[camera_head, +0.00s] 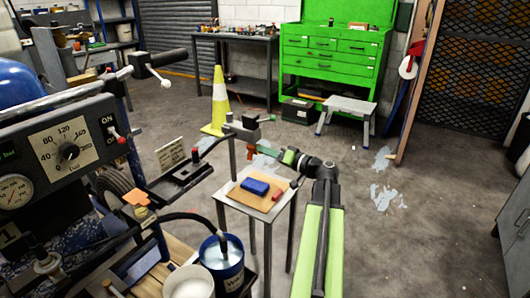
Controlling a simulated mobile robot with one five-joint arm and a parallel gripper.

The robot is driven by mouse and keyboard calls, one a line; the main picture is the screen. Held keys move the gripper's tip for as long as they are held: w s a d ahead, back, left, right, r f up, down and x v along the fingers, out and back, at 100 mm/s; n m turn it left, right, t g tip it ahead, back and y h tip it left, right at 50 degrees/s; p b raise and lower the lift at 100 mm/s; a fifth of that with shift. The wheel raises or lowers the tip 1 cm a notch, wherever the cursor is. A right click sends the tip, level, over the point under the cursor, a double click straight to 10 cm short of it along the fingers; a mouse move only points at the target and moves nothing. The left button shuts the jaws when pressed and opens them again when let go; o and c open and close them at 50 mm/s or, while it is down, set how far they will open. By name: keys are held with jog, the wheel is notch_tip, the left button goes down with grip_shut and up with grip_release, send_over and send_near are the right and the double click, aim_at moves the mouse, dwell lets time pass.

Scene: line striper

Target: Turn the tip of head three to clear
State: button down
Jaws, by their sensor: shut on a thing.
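A grey spray head (245,127) sits at the end of the striper's boom, beyond the small table, with a reddish part on top. I take it to be head three; no number is readable on it. My gripper (259,149) reaches in from the right, just below the head, and is shut on the head's small tip (250,152). The jaws hide much of the tip, so I cannot tell which way it is turned. My green and dark arm comes up from the bottom and bends left at the elbow.
A small table (232,189) holds a blue block (255,187) and a red piece (278,195). The striper's control panel (66,150) and a blue bucket (222,265) stand left. A yellow cone (218,100) is behind the head. Floor to the right is open.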

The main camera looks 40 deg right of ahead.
jog(key=n, duration=0.8)
jog(key=shift+w+a+n, duration=0.1)
jog(key=shift+n, duration=0.2)
jog(key=c, duration=0.9)
grip_release()
jog(key=shift+v, duration=3.6)
